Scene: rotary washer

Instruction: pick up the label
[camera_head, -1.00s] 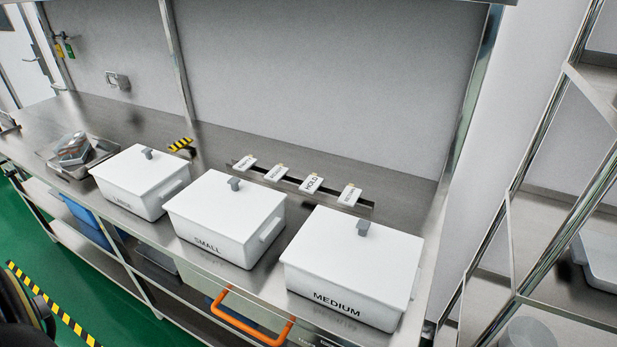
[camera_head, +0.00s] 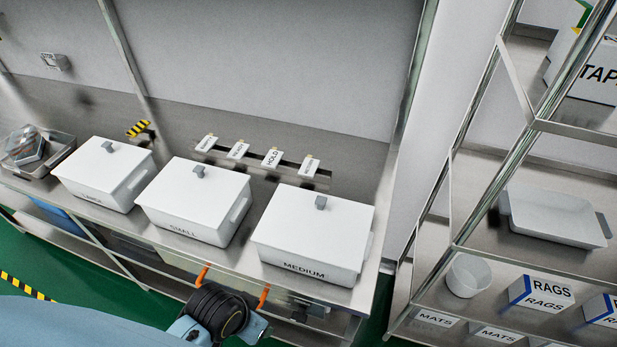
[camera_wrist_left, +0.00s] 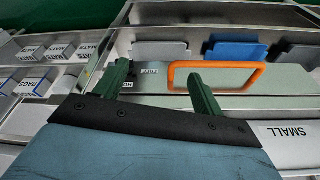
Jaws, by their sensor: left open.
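Several white labels stand in a row on a metal strip at the back of the bench, in the head view. One reads HOLD (camera_head: 272,157); the rightmost label (camera_head: 309,166) and the two to its left (camera_head: 238,150) (camera_head: 207,142) have print too small to read. My left arm comes in from the lower left, its dark wrist (camera_head: 220,310) in front of the bench near the orange handle. In the left wrist view my left gripper (camera_wrist_left: 160,80) has its two green fingers apart with nothing held. It is away from the row of labels. My right gripper is not in view.
White lidded boxes, LARGE (camera_head: 100,175), SMALL (camera_head: 195,203) and MEDIUM (camera_head: 312,235), stand in front of the labels. A metal rack (camera_head: 535,127) stands right. A grey tray (camera_head: 60,150) is far left.

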